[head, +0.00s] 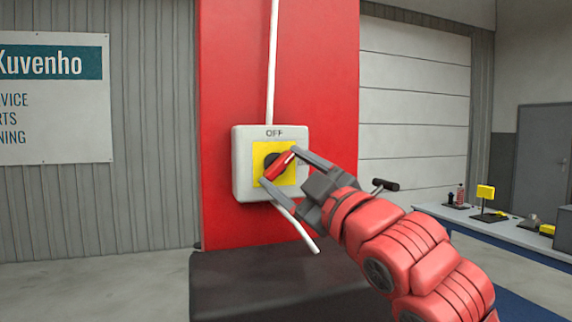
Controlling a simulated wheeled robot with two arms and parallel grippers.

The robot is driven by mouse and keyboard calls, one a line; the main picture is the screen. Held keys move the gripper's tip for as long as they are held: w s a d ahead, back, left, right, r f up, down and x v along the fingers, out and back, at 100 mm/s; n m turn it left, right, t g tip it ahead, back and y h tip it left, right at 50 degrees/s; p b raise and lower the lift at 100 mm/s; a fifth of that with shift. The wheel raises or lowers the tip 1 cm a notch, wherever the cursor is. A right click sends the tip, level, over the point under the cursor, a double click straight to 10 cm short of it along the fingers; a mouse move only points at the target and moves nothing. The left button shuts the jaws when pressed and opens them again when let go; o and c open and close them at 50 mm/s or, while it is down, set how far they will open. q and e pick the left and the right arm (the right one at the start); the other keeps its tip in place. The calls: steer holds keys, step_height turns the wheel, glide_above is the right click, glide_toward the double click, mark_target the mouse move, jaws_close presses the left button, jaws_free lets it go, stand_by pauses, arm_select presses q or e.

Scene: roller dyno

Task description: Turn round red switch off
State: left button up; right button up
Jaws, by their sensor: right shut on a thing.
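The round red switch (279,165) sits on a yellow plate (261,152) on a white box (242,185) marked OFF at its top. Its red handle is tilted, upper end to the right, lower end to the left. My right gripper (277,167) comes in from the lower right, with one finger above and right of the handle and the other at its lower left. It is shut on the red handle. The switch's dark round base shows only partly behind the handle. My left gripper is not in view.
The box is mounted on a red pillar (225,60), with a white cable (271,60) running up. A dark block (270,285) stands below. A workbench (490,228) with small items is at the right. A sign (55,100) hangs on the left wall.

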steer(key=n+g, duration=0.1)
steer(key=n, duration=0.1)
steer(key=n+g, duration=0.1)
steer(key=n, duration=0.2)
steer(key=shift+d+r+y, duration=0.1)
steer(key=shift+r+y, duration=0.1)
steer(key=shift+y, duration=0.1)
steer(key=shift+r+n+g, duration=0.1)
steer(key=shift+n+g, duration=0.9)
steer(key=shift+n, duration=1.5)
steer(key=shift+h, duration=0.4)
steer(key=o, duration=1.3)
steer(key=shift+d, duration=0.1)
